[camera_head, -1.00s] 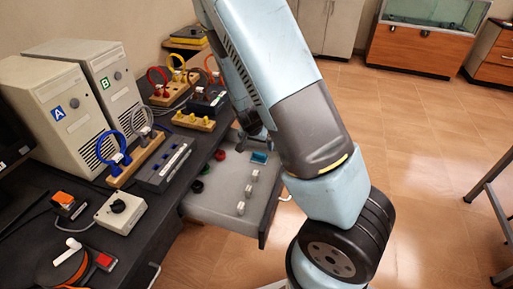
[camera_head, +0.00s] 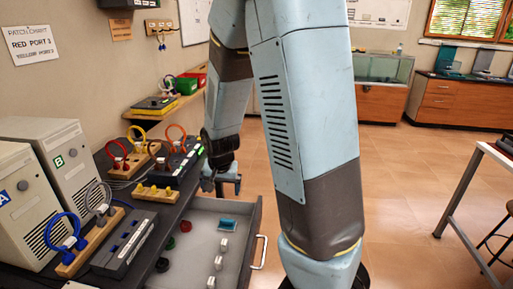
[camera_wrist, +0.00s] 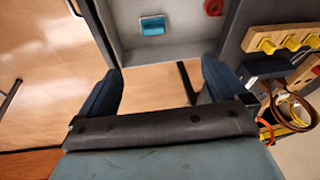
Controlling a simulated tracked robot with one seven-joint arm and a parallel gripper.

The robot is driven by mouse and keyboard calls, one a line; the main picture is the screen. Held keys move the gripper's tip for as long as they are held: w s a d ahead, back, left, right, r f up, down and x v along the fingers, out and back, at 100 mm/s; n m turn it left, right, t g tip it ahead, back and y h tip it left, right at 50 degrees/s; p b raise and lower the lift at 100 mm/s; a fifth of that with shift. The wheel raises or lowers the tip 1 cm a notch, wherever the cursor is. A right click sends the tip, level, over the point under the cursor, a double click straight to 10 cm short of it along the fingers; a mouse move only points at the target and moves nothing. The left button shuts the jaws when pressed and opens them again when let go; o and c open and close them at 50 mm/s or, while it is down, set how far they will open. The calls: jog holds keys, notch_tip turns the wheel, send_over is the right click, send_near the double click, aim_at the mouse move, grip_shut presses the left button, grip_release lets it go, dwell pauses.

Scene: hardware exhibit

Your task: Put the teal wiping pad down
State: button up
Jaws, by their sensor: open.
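The teal wiping pad (camera_head: 227,224) lies in the open grey drawer (camera_head: 203,213), near its far end. In the wrist view the pad (camera_wrist: 153,25) rests on the drawer floor close to the drawer's end wall. My gripper (camera_head: 222,185) hangs above and beyond the drawer's far end. In the wrist view its two fingers (camera_wrist: 160,90) are wide apart with nothing between them. The pad is beyond the fingertips, apart from them.
The drawer also holds several white pieces (camera_head: 219,262), a red round piece (camera_head: 186,226) and dark round pieces. The dark bench (camera_head: 175,202) carries two computer towers, cable racks and a yellow-pegged block (camera_head: 155,193). Open tiled floor lies to the right.

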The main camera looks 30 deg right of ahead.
jog(key=s+d+r+n+t, duration=0.2)
jog(key=s+r+n, duration=0.3)
jog(key=s+r, duration=1.6)
notch_tip(320, 180, up, 3)
jog(key=shift+d+r+n, duration=0.1)
jog(key=shift+d+n, duration=0.05)
jog(key=shift+n, duration=0.25)
jog(key=shift+c, duration=0.2)
